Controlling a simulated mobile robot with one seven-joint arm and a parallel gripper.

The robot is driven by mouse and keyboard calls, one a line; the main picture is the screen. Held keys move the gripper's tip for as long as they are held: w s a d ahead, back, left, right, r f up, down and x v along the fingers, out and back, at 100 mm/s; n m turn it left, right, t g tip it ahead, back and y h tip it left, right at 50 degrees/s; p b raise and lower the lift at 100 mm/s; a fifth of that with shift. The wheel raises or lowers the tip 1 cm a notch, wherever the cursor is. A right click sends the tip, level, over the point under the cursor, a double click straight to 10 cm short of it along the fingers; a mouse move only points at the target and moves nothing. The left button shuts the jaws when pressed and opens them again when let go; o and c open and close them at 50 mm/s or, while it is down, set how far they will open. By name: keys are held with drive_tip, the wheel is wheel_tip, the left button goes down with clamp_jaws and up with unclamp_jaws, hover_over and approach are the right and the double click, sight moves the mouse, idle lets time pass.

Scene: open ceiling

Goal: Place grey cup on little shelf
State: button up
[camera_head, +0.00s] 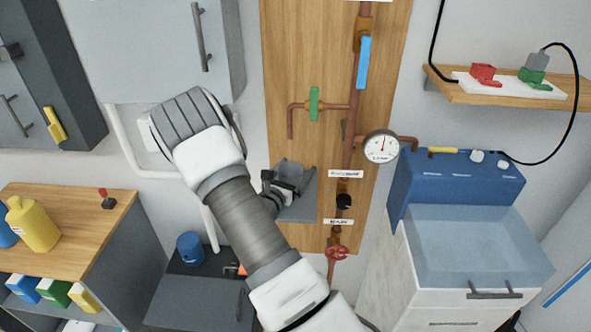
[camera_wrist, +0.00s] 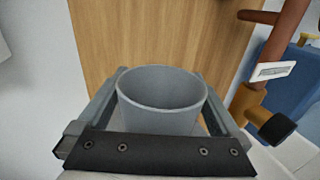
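The grey cup (camera_wrist: 162,117) stands open end up between the two fingers of my gripper (camera_wrist: 162,95) in the wrist view. The fingers lie close against its left and right sides. In the head view my gripper (camera_head: 284,185) is at the wooden panel, at the little grey shelf (camera_head: 304,205). My gripper and arm hide part of the shelf there, and I cannot make out the cup clearly. The cup's base is hidden, so I cannot tell whether it touches the shelf.
A copper pipe (camera_head: 349,140) with a gauge (camera_head: 381,146) and a red valve (camera_head: 337,252) runs right of the shelf. A green-handled valve (camera_head: 314,104) is above. A grey cabinet (camera_head: 150,50) hangs upper left. A blue box (camera_head: 450,178) stands to the right.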

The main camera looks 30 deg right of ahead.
drive_tip(key=shift+r, duration=0.25)
drive_tip(key=v, duration=1.1)
drive_tip(key=shift+s+a+f+b, duration=0.1)
drive_tip(key=shift+s+a+b, duration=0.1)
drive_tip(key=shift+b, duration=0.15)
drive_tip(key=shift+s+a, duration=0.1)
drive_tip(key=shift+s, duration=0.05)
drive_tip(key=s+d+r+m+g+y, duration=0.1)
drive_tip(key=s+r+m+g+y, duration=0.1)
drive_tip(key=s+r+m+g, duration=0.45)
drive_tip(key=s+r+m+g+y, duration=0.2)
drive_tip(key=s+r+m+g, duration=0.15)
drive_tip(key=s+m, duration=0.5)
drive_tip(key=s+a+r+m+t+y, duration=0.3)
drive_tip(key=a+r+m+y, duration=0.1)
drive_tip(key=a, duration=0.4)
drive_tip(key=s+a+r+m+t+y, duration=0.3)
drive_tip(key=a+r+m+y, duration=0.2)
drive_tip(key=a+y, duration=0.2)
drive_tip(key=shift+a+r+t+y, duration=0.15)
drive_tip(key=shift+a+t+y, duration=0.15)
drive_tip(key=shift+a, duration=0.4)
